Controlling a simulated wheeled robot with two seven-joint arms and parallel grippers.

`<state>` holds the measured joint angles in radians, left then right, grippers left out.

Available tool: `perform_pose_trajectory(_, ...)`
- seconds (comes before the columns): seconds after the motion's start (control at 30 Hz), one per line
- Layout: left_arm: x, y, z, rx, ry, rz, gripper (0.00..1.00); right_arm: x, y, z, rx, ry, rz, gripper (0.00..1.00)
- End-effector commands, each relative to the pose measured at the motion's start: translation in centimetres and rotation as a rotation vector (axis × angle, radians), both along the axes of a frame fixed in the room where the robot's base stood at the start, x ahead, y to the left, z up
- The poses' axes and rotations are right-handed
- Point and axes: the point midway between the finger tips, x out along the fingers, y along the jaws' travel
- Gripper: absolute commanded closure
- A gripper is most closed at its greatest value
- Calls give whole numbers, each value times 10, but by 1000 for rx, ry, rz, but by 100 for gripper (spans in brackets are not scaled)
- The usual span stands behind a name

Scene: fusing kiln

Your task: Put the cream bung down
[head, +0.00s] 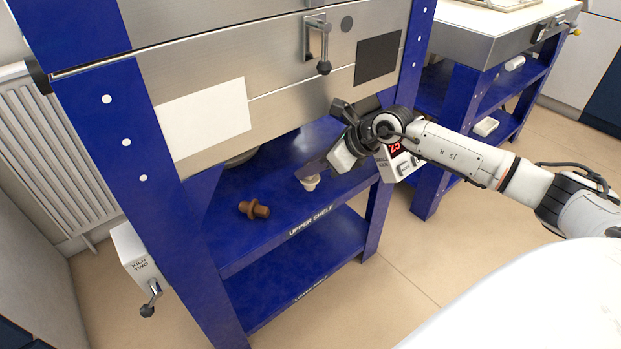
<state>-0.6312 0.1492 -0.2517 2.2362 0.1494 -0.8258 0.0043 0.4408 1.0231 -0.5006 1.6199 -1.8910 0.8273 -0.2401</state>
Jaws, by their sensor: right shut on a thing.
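The cream bung (311,184) is at the upper shelf (285,225) of the blue kiln stand, near its front edge. My right gripper (313,170) reaches in from the right and is shut on the bung's top. The fingers hide part of the bung. I cannot tell whether its underside touches the shelf or is just above it. My left gripper is not in view.
A brown bung (254,209) lies on the upper shelf to the left. The blue posts and the steel kiln body (290,85) stand close around my right arm. A lower shelf (300,268) is bare. A grey box (138,258) with a lever hangs at left.

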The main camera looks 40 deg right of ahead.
Motion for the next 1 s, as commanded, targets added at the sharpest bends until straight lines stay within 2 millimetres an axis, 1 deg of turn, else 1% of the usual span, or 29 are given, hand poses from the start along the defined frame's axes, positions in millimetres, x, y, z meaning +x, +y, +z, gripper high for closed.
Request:
perform_pose_trajectory(0.1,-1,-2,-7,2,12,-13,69,-1,0,-17,2,3,-1,99)
perform_pose_trajectory(0.17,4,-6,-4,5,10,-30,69,-1,0,-27,1,3,-1,99)
perform_pose_trajectory(0.23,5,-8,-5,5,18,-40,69,-1,0,-34,1,2,-1,99)
perform_pose_trajectory(0.5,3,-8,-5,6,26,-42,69,0,0,-34,0,0,0,99)
perform_pose_trajectory(0.6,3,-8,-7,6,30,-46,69,-1,0,-37,1,0,-1,99)
perform_pose_trajectory(0.63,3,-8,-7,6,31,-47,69,-1,0,-37,1,0,-1,74)
perform_pose_trajectory(0.7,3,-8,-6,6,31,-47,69,-1,0,-37,1,0,-1,62)
perform_pose_trajectory(0.73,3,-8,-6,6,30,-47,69,-1,0,-37,1,0,-1,58)
perform_pose_trajectory(1.0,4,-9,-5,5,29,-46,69,-1,0,-36,0,0,0,58)
